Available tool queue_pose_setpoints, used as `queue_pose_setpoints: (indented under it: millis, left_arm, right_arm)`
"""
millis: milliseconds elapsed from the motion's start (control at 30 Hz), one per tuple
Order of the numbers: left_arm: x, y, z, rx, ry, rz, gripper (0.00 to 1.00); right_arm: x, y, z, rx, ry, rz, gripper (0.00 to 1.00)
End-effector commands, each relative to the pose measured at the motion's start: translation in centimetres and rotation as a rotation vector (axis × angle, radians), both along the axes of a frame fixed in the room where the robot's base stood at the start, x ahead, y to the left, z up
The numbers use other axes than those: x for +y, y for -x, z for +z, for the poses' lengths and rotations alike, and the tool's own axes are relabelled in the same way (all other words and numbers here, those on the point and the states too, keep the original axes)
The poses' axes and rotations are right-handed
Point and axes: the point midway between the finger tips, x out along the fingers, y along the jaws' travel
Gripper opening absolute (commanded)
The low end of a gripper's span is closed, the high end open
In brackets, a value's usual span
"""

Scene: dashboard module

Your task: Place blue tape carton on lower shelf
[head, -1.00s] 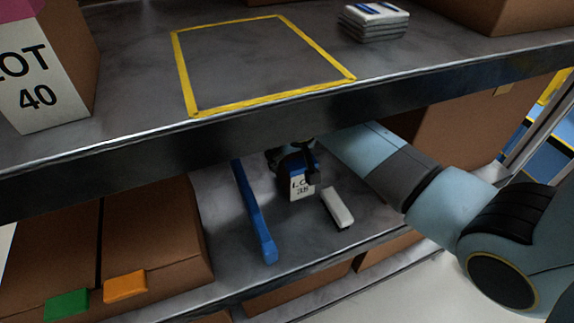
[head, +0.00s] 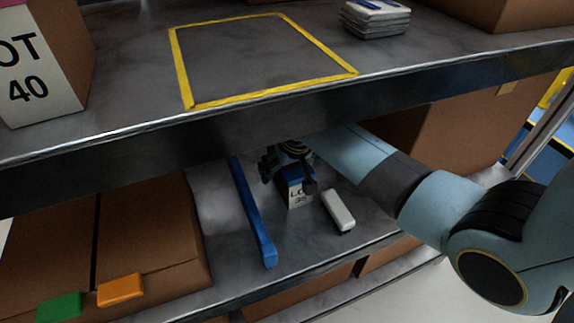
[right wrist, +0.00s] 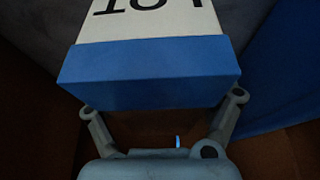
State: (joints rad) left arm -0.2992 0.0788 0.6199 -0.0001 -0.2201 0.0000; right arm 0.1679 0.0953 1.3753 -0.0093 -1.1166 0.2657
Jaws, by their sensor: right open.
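The blue tape carton (head: 299,192) stands on the lower shelf (head: 215,240). It has a blue top band and a white label with LOT lettering. In the right wrist view the carton (right wrist: 150,72) fills the upper middle, blue face toward the camera. My right gripper (head: 288,177) reaches in under the upper shelf and is open, its fingers on either side of the carton's near part. In the right wrist view the gripper's fingers (right wrist: 165,106) flank the carton; whether they touch it is unclear. My left gripper is not in view.
A blue bar (head: 254,215) lies left of the carton and a white block (head: 338,210) right of it. A large brown box (head: 150,250) fills the lower left. The upper shelf's edge (head: 150,150) hangs over the carton. A yellow-taped square (head: 265,95) is empty above.

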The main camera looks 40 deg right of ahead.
Motion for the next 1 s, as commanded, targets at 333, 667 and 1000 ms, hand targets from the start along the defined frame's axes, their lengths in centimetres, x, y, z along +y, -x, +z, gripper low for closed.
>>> queue_pose_setpoints:
  millis: [333,667,1000]
  left_arm:
    - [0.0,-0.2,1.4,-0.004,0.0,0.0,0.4]
    - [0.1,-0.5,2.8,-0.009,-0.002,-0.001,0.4]
    - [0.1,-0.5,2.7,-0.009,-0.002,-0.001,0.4]
  right_arm:
    - [0.3,1.0,2.9,-0.002,0.0,0.0,0.91]
    - [0.7,2.7,6.9,0.0,0.0,0.0,0.91]
    - [0.8,2.8,7.0,0.0,0.0,0.0,0.91]
